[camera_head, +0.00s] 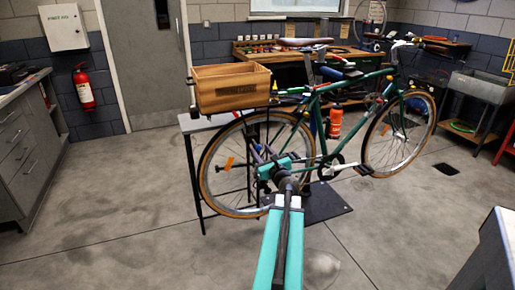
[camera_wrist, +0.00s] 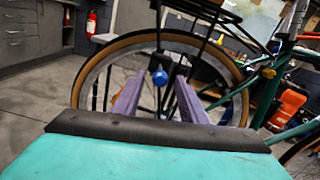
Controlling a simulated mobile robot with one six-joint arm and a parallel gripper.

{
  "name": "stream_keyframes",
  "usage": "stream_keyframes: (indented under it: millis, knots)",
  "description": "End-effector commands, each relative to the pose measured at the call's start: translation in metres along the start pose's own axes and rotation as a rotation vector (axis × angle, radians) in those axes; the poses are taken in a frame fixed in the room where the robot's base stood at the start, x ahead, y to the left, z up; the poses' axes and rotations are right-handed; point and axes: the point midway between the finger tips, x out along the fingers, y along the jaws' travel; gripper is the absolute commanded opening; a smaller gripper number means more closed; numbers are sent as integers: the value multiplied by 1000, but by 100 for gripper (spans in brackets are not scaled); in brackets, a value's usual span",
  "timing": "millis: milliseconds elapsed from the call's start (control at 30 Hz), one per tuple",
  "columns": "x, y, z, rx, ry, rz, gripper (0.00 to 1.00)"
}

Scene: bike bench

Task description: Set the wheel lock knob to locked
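The bike (camera_head: 318,100) stands upright on its stand, its rear wheel (camera_head: 204,170) facing my arm. In the wrist view, a small round knob with a blue face and dark body (camera_wrist: 160,78) sits in front of the rear wheel (camera_wrist: 90,75); it looks like the wheel lock knob. My gripper (camera_wrist: 161,76) is open, with its two purple fingers on either side of the knob and visible space between. Contact and depth are hard to tell. In the head view my gripper (camera_head: 262,152) is beside the rear wheel, and I cannot make out the knob or its setting.
A wooden crate (camera_head: 230,90) sits over the rear wheel. A dark stand plate (camera_head: 325,205) lies on the floor below the bike. A workbench (camera_head: 370,58) stands behind. The floor (camera_head: 110,200) at left is clear.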

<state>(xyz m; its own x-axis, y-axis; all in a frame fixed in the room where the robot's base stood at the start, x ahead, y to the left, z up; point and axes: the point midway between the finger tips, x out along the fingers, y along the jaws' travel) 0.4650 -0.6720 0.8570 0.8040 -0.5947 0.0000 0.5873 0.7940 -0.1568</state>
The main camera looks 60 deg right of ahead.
Motion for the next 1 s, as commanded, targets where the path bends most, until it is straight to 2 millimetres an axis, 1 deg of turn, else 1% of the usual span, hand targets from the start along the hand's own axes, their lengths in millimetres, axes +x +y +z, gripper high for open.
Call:
stream_keyframes:
  millis: [33, 100, 400, 600, 900, 933, 1000]
  knots:
    - [7, -1, 0, 0, 0, 1, 39]
    - [14, -1, 0, 0, 0, 1, 39]
    - [38, 0, 0, -1, 0, 1, 39]
    - [44, 0, 0, -1, 0, 0, 39]
    - [45, 1, 0, -1, 0, 1, 39]
    - [45, 1, 0, -1, 0, 1, 37]
    - [45, 1, 0, 0, 0, 1, 25]
